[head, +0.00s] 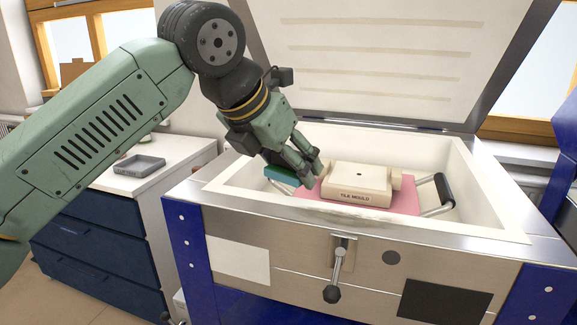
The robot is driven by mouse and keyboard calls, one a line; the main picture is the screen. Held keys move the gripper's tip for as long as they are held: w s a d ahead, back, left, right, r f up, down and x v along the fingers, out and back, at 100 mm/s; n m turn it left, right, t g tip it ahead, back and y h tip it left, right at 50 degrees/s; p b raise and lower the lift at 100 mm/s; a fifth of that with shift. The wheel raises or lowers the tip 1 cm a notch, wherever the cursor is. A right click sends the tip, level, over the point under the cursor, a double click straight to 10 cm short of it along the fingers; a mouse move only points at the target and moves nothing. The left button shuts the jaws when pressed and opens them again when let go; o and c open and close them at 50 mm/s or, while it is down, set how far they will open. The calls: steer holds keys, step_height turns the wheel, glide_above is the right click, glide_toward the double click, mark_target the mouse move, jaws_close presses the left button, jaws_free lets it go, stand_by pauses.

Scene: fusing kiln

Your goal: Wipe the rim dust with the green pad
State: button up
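The green pad (282,175) lies at the left inside the open kiln, partly hidden by my gripper. My gripper (311,180) points down into the kiln, just right of the pad and at the left side of the cream tile mould (357,185). Its fingertips are close to the mould's left lug; I cannot tell whether they touch it or how far apart they are. A faint grey-brown smudge of dust (350,217) shows on the kiln's front rim, in front of the mould.
The mould stands on a pink shelf (407,202) with a dark-gripped metal handle (444,188) at the right. The raised lid (375,60) stands behind. A latch (340,265) hangs on the front. A grey tray (139,165) sits on the left cabinet.

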steer(key=shift+r, duration=0.65)
steer(key=shift+r+p, duration=1.4)
steer(key=shift+r, duration=0.15)
steer(key=shift+f, duration=0.1)
